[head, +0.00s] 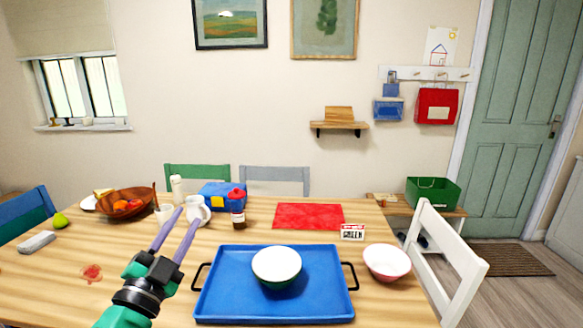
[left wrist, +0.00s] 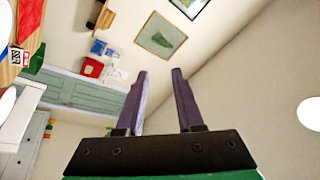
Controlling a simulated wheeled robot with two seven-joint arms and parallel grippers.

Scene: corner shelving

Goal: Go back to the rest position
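My left gripper (head: 173,232) is raised over the left part of the table, left of the blue tray. Its two purple fingers are apart with nothing between them. In the left wrist view the fingers (left wrist: 158,85) are also apart and empty, with wall and pictures behind them. My right gripper is in neither view. A green bowl with a white inside (head: 276,262) stands on the blue tray (head: 325,300).
A white chair (head: 447,262) stands at the right.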

